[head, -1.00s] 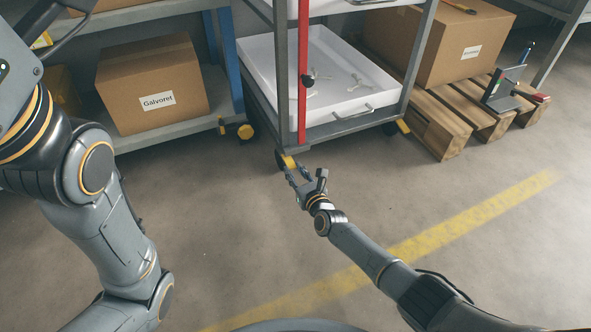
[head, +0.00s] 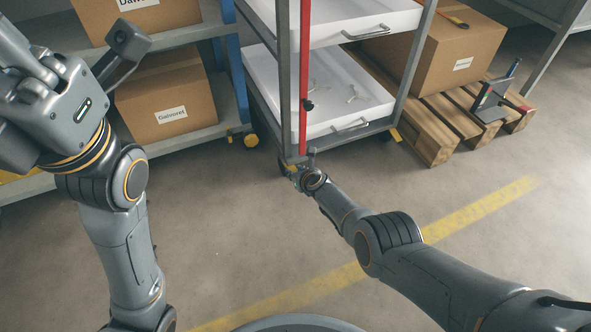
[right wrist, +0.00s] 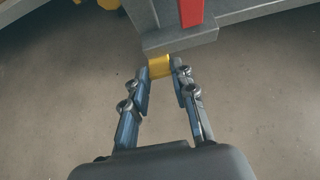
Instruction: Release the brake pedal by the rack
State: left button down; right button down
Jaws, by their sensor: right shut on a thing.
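The rack (head: 284,90) is a grey-framed wheeled trolley with white trays and a red upright bar. The yellow brake pedal (right wrist: 160,66) sticks out under the frame's lower corner, below the red bar, in the right wrist view. My right gripper (right wrist: 160,74) is shut on it, with one blue-grey finger at each side. In the head view my right gripper (head: 294,170) is at the rack's near lower corner, and my own wrist largely hides the pedal. Part of my left gripper (head: 28,65) seems to show at the upper left, but its fingertips are unclear.
A shelf with cardboard boxes (head: 165,100) stands at the left, close behind my left arm. A wooden pallet (head: 440,145) with a large box (head: 455,55) stands right of the rack. The floor in front is clear, with a yellow line (head: 460,218).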

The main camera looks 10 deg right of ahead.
jog(key=shift+w+d+r, duration=0.25)
jog(key=shift+d+r, duration=0.05)
jog(key=c, duration=1.1)
grip_release()
jog(key=shift+s, duration=0.1)
jog(key=shift+s+a, duration=0.1)
jog(key=shift+a+f, duration=0.1)
jog(key=shift+a, duration=0.05)
jog(key=shift+s, duration=0.15)
